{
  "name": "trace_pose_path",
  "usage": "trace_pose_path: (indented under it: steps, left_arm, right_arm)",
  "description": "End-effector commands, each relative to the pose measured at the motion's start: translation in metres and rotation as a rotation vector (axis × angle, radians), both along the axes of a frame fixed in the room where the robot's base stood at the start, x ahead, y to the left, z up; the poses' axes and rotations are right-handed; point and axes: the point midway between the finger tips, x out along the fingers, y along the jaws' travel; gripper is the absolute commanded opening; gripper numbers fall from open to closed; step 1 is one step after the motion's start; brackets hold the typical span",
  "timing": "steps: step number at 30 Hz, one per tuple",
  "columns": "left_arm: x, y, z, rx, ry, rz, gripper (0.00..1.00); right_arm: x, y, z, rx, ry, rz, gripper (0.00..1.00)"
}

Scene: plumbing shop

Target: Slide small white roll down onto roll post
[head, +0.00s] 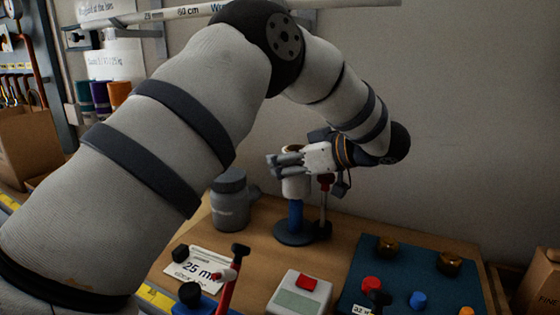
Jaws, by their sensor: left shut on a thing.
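The small white roll (296,186) is upright above the roll post (295,216), a blue upright on a round dark base (294,238). The roll's lower end is in line with the post's visible top; I cannot tell whether the post reaches inside it. My left gripper (287,163) comes from the right and is shut on the small white roll. Its fingers hide part of the roll's upper side. My right gripper is not in view.
A thin dark upright with a red part (325,184) stands close right of the post. A grey jar (230,203) stands to the left. In front are a white box with a red top piece (298,296), a red-handled tool (229,290) and a blue mat (405,262) with several small parts.

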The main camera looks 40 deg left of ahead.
Motion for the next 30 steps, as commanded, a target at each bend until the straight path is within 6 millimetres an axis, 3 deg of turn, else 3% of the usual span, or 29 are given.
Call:
trace_pose_path:
  steps: [16, 17, 21, 30]
  left_arm:
    - [0.000, 0.000, -0.017, 0.000, 0.001, 0.000, 0.02]
    - [0.000, 0.000, -0.017, 0.000, 0.000, 0.000, 0.37]
    - [0.000, 0.000, -0.017, 0.000, 0.000, 0.000, 0.69]
    - [0.000, -0.001, -0.017, 0.000, 0.000, 0.000, 0.69]
  right_arm:
    - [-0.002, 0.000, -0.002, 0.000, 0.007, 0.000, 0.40]
    - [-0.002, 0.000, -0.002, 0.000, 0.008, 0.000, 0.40]
    - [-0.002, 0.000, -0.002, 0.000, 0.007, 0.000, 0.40]
    - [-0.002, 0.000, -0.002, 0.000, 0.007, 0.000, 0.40]
